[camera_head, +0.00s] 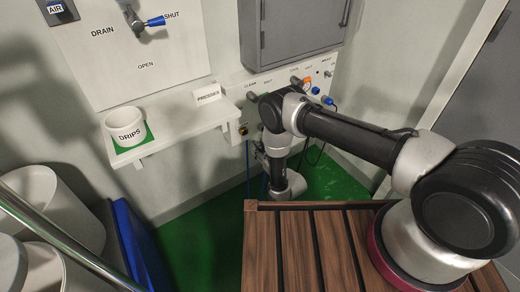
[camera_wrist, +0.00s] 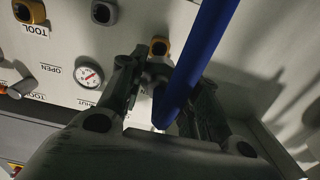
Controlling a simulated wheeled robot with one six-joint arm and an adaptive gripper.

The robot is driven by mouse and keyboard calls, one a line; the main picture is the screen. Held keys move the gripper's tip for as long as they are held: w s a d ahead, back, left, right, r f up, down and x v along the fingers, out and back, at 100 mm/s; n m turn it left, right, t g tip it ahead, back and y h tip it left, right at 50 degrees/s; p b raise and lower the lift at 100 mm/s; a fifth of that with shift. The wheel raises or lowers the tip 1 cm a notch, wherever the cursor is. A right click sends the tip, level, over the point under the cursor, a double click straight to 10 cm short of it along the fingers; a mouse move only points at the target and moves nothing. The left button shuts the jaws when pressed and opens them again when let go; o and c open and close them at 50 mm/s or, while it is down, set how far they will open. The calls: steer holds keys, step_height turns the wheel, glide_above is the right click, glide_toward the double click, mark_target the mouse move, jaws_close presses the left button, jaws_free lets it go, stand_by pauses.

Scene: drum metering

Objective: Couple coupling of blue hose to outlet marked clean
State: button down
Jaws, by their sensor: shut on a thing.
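My gripper (camera_wrist: 162,78) is shut on the coupling (camera_wrist: 158,70) of the blue hose, a dark piece between the fingers in the wrist view. The blue hose (camera_wrist: 200,55) crosses in front of the right finger and runs up out of that picture. A brass-ringed outlet (camera_wrist: 159,46) is just beyond the fingertips; I cannot tell whether the coupling touches it. In the head view a brass outlet (camera_head: 243,130) sits low on the wall panel, under the small label CLEAN (camera_head: 250,85). My arm hides most of the gripper there, and the blue hose (camera_head: 248,168) hangs below.
In the wrist view the panel also has a gauge (camera_wrist: 88,77), a dark fitting (camera_wrist: 103,12) and a yellow fitting (camera_wrist: 28,11). In the head view a shelf (camera_head: 178,137) holding a DRIPS cup (camera_head: 126,127) is left of the panel. A slatted wooden top (camera_head: 305,250) lies in front.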

mark_target(261, 150)
steer(key=shift+x, duration=2.85)
steer(key=shift+x, duration=1.6)
steer(key=c, duration=1)
jaws_free()
steer(key=shift+o, duration=0.2)
steer(key=v, duration=1.2)
